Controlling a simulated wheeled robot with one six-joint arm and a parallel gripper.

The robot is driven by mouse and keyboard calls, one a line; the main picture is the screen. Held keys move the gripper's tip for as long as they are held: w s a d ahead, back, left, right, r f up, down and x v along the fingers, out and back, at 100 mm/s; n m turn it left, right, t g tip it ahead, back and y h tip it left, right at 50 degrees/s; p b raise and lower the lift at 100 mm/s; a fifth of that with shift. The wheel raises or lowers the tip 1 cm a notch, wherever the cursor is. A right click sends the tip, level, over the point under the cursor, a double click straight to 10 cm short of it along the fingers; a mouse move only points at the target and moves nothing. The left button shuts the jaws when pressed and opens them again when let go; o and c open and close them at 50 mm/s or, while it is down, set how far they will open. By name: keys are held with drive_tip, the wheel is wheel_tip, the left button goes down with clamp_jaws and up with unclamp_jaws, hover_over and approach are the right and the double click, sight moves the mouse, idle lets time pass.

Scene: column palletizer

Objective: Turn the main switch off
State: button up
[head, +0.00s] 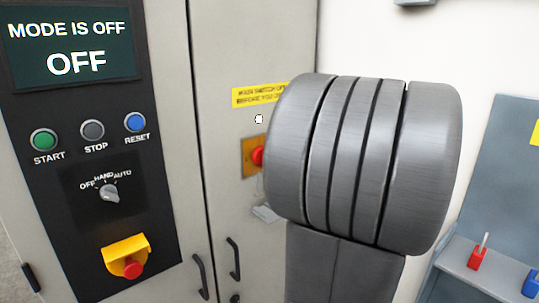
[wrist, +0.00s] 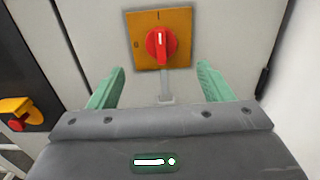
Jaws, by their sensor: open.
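The main switch is a red rotary knob (wrist: 161,45) on an orange-yellow plate (wrist: 178,18) on the cabinet door. In the wrist view the knob's white mark points up, toward the "I" position, with a "0" at the plate's left. My gripper (wrist: 161,80) is open, its two green fingers apart and below the knob in the picture, one to each side. Nothing is between them. My gripper is hidden there.
A control panel at the left has a display (head: 75,45) reading "MODE IS OFF", buttons, a mode selector (head: 109,193) and a red emergency stop (head: 131,268) in a yellow shroud. A yellow warning label (head: 258,95) is above the switch. A grey-blue board (head: 500,190) stands at the right.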

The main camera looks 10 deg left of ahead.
drive_tip(key=p+x, duration=0.2)
drive_tip(key=x, duration=0.9)
drive_tip(key=shift+w, duration=0.1)
drive_tip(key=shift+f, duration=0.1)
drive_tip(key=c, duration=1)
